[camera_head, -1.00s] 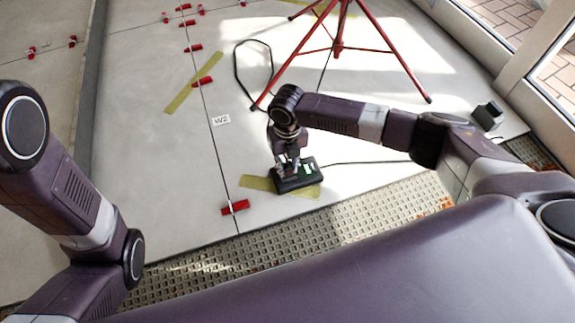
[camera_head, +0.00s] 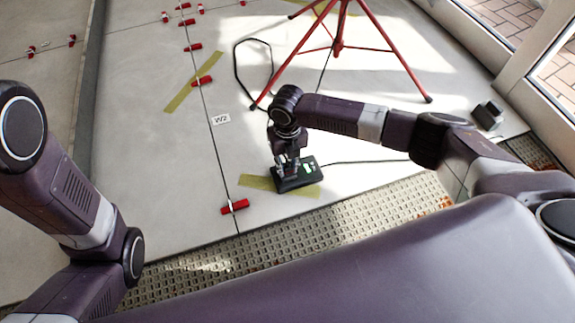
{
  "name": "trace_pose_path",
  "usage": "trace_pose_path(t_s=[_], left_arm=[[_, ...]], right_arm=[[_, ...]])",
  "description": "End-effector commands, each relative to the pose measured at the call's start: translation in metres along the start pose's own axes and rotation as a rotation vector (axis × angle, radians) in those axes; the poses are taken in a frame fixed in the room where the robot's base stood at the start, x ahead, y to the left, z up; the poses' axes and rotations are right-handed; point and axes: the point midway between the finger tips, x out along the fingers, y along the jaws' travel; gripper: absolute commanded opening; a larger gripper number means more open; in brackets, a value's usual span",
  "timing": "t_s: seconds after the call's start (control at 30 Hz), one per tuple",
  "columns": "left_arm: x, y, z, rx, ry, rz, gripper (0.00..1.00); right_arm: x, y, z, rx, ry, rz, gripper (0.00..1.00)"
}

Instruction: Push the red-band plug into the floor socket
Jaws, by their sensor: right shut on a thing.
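My right gripper (camera_head: 287,171) points down at the black floor socket box (camera_head: 292,187), at the box's left part. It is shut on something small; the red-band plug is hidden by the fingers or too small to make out. I cannot tell whether the plug sits in the socket. The box lies on yellow tape (camera_head: 258,183) on the grey tiles, with a green patch on its top right. My left arm stands at the left edge, and its gripper is out of view.
A red tripod (camera_head: 338,47) stands behind the box, with a black cable loop (camera_head: 237,66) beside it. A cable (camera_head: 365,162) runs right from the box. Red wedges (camera_head: 235,207) sit along the tile joint. A small black box (camera_head: 488,116) stands at the right.

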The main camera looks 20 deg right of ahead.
Motion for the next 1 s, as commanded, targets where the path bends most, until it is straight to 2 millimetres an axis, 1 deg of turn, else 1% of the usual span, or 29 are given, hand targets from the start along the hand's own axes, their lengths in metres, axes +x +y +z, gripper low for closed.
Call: trace_pose_path(t_s=[0.07, 0.1, 0.27, 0.53, 0.67, 0.77, 1.0], left_arm=[[0.0, 0.0, 0.0, 0.0, 0.001, 0.0, 0.3], [0.0, 0.0, 0.0, 0.0, 0.001, 0.0, 0.3], [0.001, 0.0, 0.0, 0.0, 0.002, 0.0, 0.3], [0.001, -0.001, 0.0, 0.0, 0.004, -0.003, 0.3], [0.001, -0.001, 0.0, 0.0, 0.003, -0.002, 0.3], [0.001, -0.001, 0.001, 0.0, 0.003, -0.001, 0.3], [0.001, 0.0, 0.001, 0.0, 0.001, 0.0, 0.3]], right_arm=[[0.0, 0.0, 0.0, 0.0, 0.0, 0.0, 0.0], [0.0, 0.0, 0.0, 0.0, 0.0, 0.0, 0.23], [0.0, 0.0, 0.0, 0.0, 0.0, 0.001, 0.4], [0.0, 0.0, 0.0, 0.0, 0.0, 0.0, 0.41], [-0.008, 0.001, 0.001, -0.001, -0.002, 0.002, 0.41], [-0.024, 0.0, 0.001, -0.001, -0.004, 0.002, 0.41], [-0.076, 0.0, 0.001, 0.0, -0.004, 0.001, 0.41]])
